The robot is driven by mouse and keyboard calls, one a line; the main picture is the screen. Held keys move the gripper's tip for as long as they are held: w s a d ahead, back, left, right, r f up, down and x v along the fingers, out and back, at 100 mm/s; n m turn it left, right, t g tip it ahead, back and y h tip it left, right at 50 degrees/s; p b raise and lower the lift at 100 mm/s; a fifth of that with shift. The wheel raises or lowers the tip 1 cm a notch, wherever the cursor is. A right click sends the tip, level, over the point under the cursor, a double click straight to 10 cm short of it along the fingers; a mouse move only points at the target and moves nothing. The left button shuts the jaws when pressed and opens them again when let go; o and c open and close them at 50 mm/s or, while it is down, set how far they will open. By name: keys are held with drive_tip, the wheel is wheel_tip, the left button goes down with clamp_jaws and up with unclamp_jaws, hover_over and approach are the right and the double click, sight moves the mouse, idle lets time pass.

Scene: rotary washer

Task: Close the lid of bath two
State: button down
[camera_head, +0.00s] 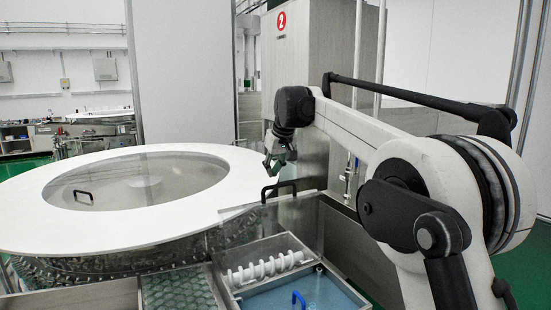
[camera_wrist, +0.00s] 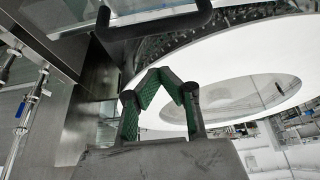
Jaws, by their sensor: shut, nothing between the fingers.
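An open bath with blue liquid (camera_head: 335,291) shows at the bottom of the head view, with a blue handle in it. A lid panel (camera_head: 298,212) appears raised behind it, with a black bar handle (camera_head: 281,188) along its top. I cannot read a number on this bath. My gripper (camera_head: 270,163) is just above and behind that handle in the head view, apart from it as far as I can tell. In the wrist view, my gripper's green-padded fingers (camera_wrist: 166,78) are shut and empty, and the black handle (camera_wrist: 152,27) lies beyond their tips.
A large round white table (camera_head: 120,230) with a clear round cover (camera_head: 140,180) and black handle fills the left. A metal cabinet (camera_head: 315,60) with a red "2" sign stands behind my arm. A white rack (camera_head: 265,268) and a green-patterned compartment (camera_head: 178,292) lie beside the bath.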

drive_tip(key=s+d+f, duration=0.1)
drive_tip(key=s+f+p, duration=0.1)
drive_tip(key=shift+s+d, duration=0.4)
drive_tip(key=shift+w, duration=0.1)
drive_tip(key=shift+s, duration=0.2)
